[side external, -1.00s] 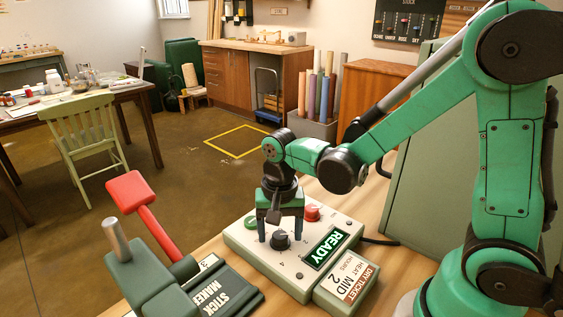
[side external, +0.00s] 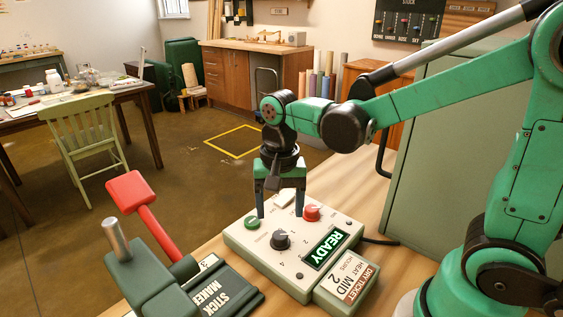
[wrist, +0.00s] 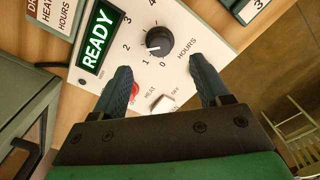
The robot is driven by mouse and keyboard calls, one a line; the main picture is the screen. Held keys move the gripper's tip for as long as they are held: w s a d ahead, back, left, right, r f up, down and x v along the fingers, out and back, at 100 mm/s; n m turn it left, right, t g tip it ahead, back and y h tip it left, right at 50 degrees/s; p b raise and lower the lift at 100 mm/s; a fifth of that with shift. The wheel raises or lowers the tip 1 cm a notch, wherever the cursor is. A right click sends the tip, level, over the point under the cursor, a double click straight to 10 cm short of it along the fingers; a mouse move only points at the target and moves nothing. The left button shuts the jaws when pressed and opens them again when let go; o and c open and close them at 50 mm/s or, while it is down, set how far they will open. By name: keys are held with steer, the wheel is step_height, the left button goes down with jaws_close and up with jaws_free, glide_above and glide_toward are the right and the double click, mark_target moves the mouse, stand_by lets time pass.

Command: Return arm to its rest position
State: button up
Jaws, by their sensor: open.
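My gripper (side external: 280,213) is open and empty, pointing down just above the far part of the control box (side external: 331,222). Its two fingers are apart, and it also shows in the wrist view (wrist: 160,78). The box has a black dial (side external: 281,240), a green button (side external: 252,222), a red knob (side external: 312,213) and a lit READY display (side external: 326,249). In the wrist view the dial (wrist: 159,41) lies beyond the fingertips, clear of them.
A red-handled lever (side external: 145,205) on the stick maker (side external: 215,290) stands at the left. A heat ticket block (side external: 347,284) sits against the box's near right side. A large grey-green cabinet (side external: 440,150) is at the right.

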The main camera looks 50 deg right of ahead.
steer(key=shift+s+d+r+n+t, duration=0.15)
steer(key=shift+s+r+n+t, duration=0.1)
steer(key=shift+r+n+t, duration=0.3)
steer(key=r+n+t, duration=0.1)
steer(key=n+t, duration=0.1)
steer(key=s+d+n+t, duration=0.1)
steer(key=n+t, duration=0.1)
steer(key=n, duration=0.1)
steer(key=s+r+n+t, duration=0.1)
steer(key=n+t, duration=0.1)
steer(key=n, duration=0.1)
steer(key=shift+s+d+r, duration=0.15)
steer(key=shift+d+r, duration=0.1)
steer(key=shift+r, duration=0.1)
